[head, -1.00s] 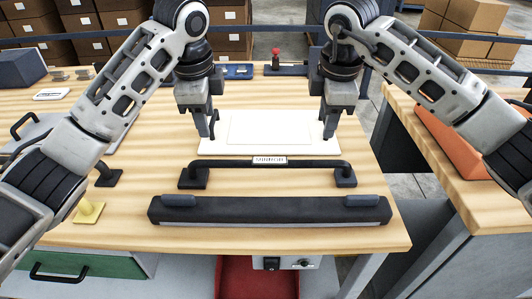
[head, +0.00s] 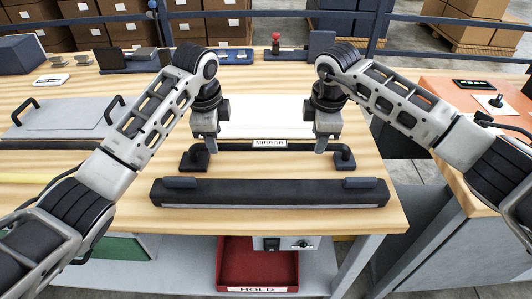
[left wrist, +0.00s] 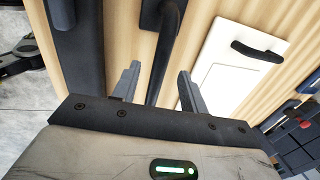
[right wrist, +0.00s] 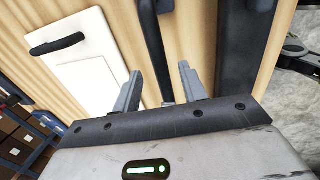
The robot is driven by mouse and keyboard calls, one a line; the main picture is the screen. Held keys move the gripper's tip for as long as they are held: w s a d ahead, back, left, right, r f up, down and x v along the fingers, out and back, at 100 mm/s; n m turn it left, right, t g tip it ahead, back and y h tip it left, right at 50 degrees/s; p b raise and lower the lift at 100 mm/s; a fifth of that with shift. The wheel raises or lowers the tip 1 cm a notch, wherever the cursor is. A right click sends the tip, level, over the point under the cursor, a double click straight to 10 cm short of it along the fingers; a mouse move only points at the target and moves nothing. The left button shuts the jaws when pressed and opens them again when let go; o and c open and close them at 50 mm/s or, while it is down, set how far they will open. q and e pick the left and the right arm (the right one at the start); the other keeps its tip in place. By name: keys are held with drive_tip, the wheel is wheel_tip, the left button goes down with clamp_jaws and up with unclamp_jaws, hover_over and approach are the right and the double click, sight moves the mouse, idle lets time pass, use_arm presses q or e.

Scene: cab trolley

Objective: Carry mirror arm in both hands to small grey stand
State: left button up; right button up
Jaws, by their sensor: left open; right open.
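The mirror arm is a dark bar with bent ends on dark feet and a white label reading MIRROR (head: 269,143). It lies on the wooden table behind a long padded dark bar. My left gripper (head: 211,148) is open over the left part of the mirror arm. In the left wrist view the bar (left wrist: 166,50) runs between its two apart fingers. My right gripper (head: 321,147) is open over the right part, and in the right wrist view the bar (right wrist: 154,45) runs between its fingers. Contact is not visible. I cannot tell which object is the small grey stand.
The long dark bar (head: 270,194) with two pads lies along the table's front edge. A white panel (head: 265,118) lies just behind the mirror arm. A grey panel with handles (head: 60,118) is at left, an orange-topped bench at right. A red bin (head: 257,262) sits below.

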use_arm(q)
drive_tip(key=shift+w+f, duration=0.25)
drive_tip(key=shift+f, duration=1)
drive_tip(key=shift+w+f, duration=0.25)
drive_tip(key=shift+f, duration=0.95)
use_arm(e)
drive_tip(key=shift+w+f, duration=0.25)
drive_tip(key=shift+f, duration=1)
drive_tip(key=shift+w+f, duration=0.25)
drive_tip(key=shift+f, duration=0.95)
use_arm(q)
clamp_jaws()
use_arm(e)
clamp_jaws()
use_arm(q)
drive_tip(key=shift+r, duration=0.1)
use_arm(e)
drive_tip(key=shift+r, duration=0.1)
